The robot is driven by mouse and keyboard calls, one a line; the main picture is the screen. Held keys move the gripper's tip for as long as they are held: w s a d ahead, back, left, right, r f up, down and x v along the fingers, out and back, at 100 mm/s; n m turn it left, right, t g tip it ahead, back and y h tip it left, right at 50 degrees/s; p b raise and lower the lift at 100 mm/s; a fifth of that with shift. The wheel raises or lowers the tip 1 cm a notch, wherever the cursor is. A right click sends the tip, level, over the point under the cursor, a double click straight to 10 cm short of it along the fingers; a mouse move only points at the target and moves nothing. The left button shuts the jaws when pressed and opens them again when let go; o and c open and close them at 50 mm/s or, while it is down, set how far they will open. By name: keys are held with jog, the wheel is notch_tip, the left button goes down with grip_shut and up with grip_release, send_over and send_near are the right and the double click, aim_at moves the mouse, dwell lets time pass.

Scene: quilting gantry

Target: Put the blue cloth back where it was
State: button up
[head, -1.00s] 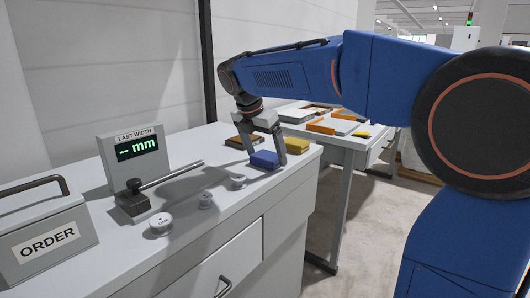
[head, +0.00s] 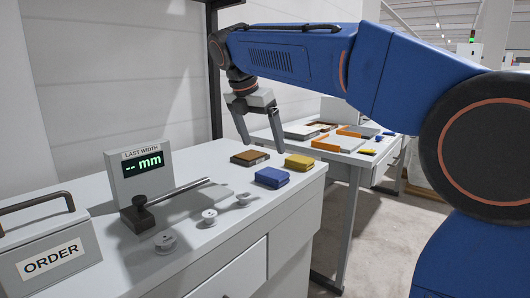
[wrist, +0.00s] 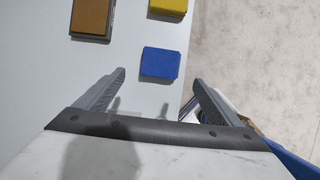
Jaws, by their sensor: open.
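The blue cloth (head: 271,178) is a folded block lying flat on the grey cabinet top near its right end. In the wrist view the blue cloth (wrist: 160,62) lies beyond the fingertips, between their lines. My gripper (head: 262,148) is open and empty, raised above the cabinet top over the cloths. In the wrist view my gripper (wrist: 158,78) shows its two fingers wide apart, with nothing between them. A yellow cloth (head: 299,162) lies just behind and right of the blue one, and a brown block (head: 249,158) lies behind and left.
A gauge reading "-- mm" (head: 142,173), a rod on a stand (head: 170,202), several small round weights (head: 209,216) and an ORDER box (head: 50,262) stand along the cabinet to the left. A second table (head: 345,151) with trays and tools stands behind right.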

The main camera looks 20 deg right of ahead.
jog(key=s+d+f+m+y, duration=0.1)
jog(key=s+d+f+m, duration=0.4)
jog(key=s, duration=0.3)
jog(key=s+d+f+m+y, duration=0.1)
jog(key=s+d+f+m, duration=0.2)
jog(key=s+f+m, duration=0.35)
jog(key=s+d+f+m+t+y, duration=0.1)
jog(key=s+d+f+m+t, duration=0.1)
jog(key=s+f+m, duration=1.1)
jog(key=s+d+f, duration=0.1)
jog(key=s+f, duration=0.2)
jog(key=f, duration=0.1)
jog(key=shift+m+y, duration=0.35)
jog(key=shift+y, duration=0.05)
